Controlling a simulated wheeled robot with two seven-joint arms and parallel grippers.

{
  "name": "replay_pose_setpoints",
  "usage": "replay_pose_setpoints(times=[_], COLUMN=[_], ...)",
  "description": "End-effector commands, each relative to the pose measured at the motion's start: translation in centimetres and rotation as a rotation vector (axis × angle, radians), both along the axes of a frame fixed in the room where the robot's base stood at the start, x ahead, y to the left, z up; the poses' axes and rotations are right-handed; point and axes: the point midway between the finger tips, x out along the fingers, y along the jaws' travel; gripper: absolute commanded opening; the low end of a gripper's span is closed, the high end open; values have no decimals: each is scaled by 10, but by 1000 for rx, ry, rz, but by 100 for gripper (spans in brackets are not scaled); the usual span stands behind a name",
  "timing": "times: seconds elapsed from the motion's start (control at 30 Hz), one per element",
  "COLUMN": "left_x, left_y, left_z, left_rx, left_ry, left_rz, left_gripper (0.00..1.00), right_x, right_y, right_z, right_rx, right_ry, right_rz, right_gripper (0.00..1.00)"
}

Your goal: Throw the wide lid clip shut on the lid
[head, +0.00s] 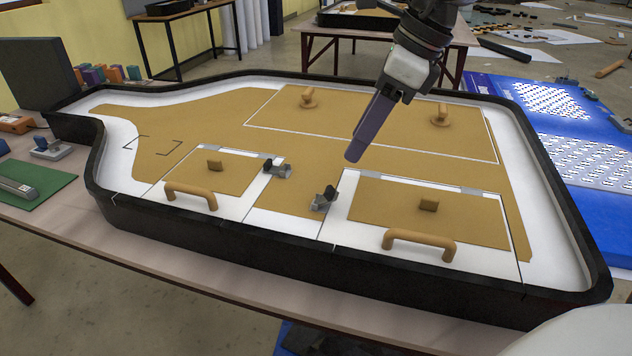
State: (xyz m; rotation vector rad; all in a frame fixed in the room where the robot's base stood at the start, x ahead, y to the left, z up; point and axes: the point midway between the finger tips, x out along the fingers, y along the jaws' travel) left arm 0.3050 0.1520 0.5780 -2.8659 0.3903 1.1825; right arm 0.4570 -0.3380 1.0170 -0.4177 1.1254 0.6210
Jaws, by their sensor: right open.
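The wide lid (385,199) is the tan panel with a white border at the front right of the black-rimmed lightbox (240,250). It has a bar handle (420,238) and a small knob (429,204). A small grey clip with a dark lever (325,199) sits by its left edge. The lever looks raised, but it is too small to tell its exact angle. My right gripper (356,152) reaches in from the top, pointing down and left. It is open and empty, above the box behind the wide lid and apart from the clip. My left gripper is not in view.
A narrower lid (230,176) lies at the front left, with a similar clip (277,168) by its right edge. A rear panel (365,120) carries two round-based pegs. Tools lie on the table at left; a blue board (610,205) lies at right.

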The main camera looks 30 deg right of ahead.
Motion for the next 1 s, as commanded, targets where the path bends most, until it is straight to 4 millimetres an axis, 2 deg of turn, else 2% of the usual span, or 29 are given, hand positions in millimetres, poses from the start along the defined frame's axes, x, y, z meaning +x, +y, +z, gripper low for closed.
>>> replay_pose_setpoints(times=[0.07, 0.27, 0.5, 0.7, 1.0], left_x=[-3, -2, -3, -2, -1], left_y=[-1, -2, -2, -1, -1], left_z=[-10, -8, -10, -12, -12], left_rx=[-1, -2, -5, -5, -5], left_ry=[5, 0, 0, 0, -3], left_rz=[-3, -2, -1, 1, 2], left_gripper=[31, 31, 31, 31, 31], right_x=[0, 5, 17, 26, 30], right_y=[0, 4, 16, 23, 26], right_z=[-12, -28, -70, -96, -105], right_rx=[1, 1, 0, 0, 2], right_ry=[1, 4, 6, 3, -2], right_rz=[0, 0, 1, 0, -1], right_gripper=[42, 42, 42, 42, 42])
